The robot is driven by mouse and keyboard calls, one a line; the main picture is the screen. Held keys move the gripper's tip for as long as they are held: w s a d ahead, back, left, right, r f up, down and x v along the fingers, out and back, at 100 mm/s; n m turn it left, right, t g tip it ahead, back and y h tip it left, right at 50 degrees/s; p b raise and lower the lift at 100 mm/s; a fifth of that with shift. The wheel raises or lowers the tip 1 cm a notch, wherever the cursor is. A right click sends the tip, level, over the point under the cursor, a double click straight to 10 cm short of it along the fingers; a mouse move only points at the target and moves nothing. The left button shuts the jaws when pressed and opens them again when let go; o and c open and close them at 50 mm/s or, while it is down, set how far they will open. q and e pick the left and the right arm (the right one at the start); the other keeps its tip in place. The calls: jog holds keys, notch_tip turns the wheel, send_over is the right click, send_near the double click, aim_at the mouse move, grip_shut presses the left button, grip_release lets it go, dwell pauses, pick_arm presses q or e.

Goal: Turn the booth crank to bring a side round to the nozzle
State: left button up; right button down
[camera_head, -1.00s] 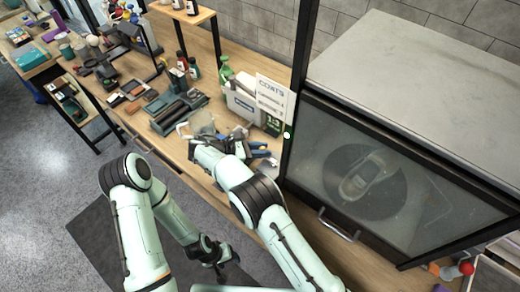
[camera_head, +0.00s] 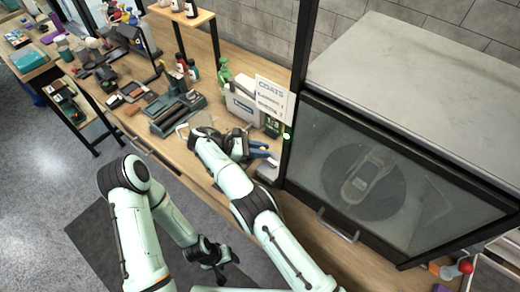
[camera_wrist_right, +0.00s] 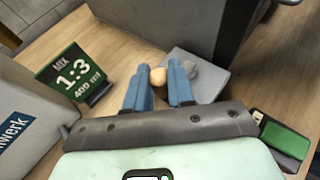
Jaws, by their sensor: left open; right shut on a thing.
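The booth (camera_head: 308,178) stands at the right with its glass front closed. Behind the glass a pale sneaker (camera_head: 368,178) lies on a dark round turntable (camera_head: 385,205). My right gripper (camera_head: 262,151) is beside the booth's left side. In the right wrist view its blue fingers (camera_wrist_right: 158,92) are shut on a small beige round knob (camera_wrist_right: 158,76), with a grey block (camera_wrist_right: 208,86) just behind it. I cannot see how the knob joins the booth. My left gripper (camera_head: 214,258) hangs low in front of the bench, open and away from the booth.
A green sign reading 1:3 (camera_wrist_right: 75,75) and a grey box (camera_wrist_right: 22,130) stand left of my right gripper. A white card (camera_head: 272,97) is behind it. Tools and bottles crowd the bench to the left. A red ball (camera_head: 466,267) shows at the lower right.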

jog(key=shift+d, duration=0.3)
jog(key=c, duration=1.3)
grip_release()
jog(key=shift+o, duration=0.3)
jog(key=shift+w+d, duration=0.1)
jog(key=shift+d, duration=0.1)
jog(key=shift+a, duration=0.25)
